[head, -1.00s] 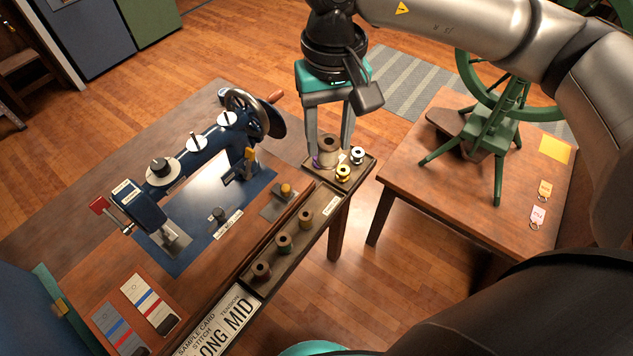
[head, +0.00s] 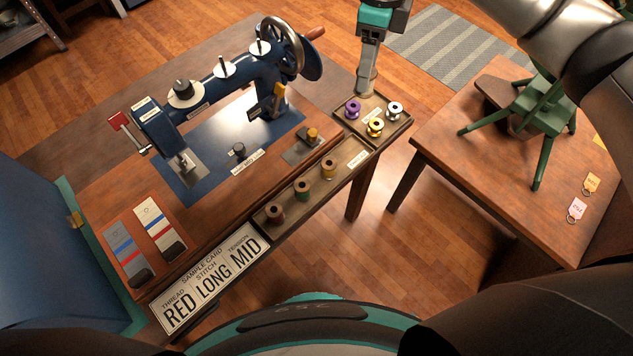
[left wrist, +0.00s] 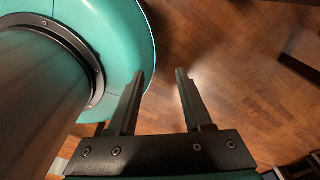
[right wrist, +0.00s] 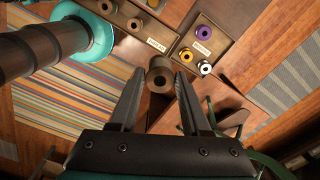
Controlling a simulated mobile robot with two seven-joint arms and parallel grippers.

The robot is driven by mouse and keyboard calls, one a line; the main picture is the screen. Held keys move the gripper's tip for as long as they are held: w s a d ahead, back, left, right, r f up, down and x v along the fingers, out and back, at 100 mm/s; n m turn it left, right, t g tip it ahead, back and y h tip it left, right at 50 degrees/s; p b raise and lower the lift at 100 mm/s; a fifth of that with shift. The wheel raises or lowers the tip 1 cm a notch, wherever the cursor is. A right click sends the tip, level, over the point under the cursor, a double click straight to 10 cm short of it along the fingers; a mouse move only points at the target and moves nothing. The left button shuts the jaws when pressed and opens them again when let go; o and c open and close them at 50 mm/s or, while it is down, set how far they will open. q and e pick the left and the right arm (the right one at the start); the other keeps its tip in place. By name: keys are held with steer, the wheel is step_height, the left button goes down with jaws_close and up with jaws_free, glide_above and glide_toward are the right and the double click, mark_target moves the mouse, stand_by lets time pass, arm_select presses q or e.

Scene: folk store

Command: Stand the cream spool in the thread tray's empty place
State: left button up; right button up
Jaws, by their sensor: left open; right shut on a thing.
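The cream spool (head: 367,80), dull beige-brown in this light, is between the fingertips of my right gripper (head: 369,66). It appears raised above the far end of the bobbin tray. In the right wrist view the spool (right wrist: 160,75) is between the fingertips, its round end with a dark hole showing. My left gripper (left wrist: 158,75) is open and empty above the floor.
The bobbin tray (head: 402,123) holds purple (head: 352,108), yellow (head: 375,127) and white (head: 394,108) bobbins. A blue sewing machine (head: 240,80) stands left of the trays. A side table (head: 470,190) with a green-legged stand (head: 535,110) is right, across a floor gap.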

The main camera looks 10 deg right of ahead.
steer(key=shift+m, duration=0.3)
step_height(320, 180, down, 16)
steer(key=b, duration=0.2)
steer(key=shift+f+b, duration=0.15)
steer(key=shift+b, duration=0.2)
step_height(320, 180, down, 3)
steer(key=shift+f+b, duration=0.2)
steer(key=shift+b, duration=0.25)
steer(key=shift+f, duration=0.35)
arm_select(q)
steer(key=shift+t, duration=0.3)
steer(key=w+f, duration=0.1)
steer(key=w+a+f, duration=0.2)
steer(key=shift+f, duration=0.25)
steer(key=shift+f, duration=0.1)
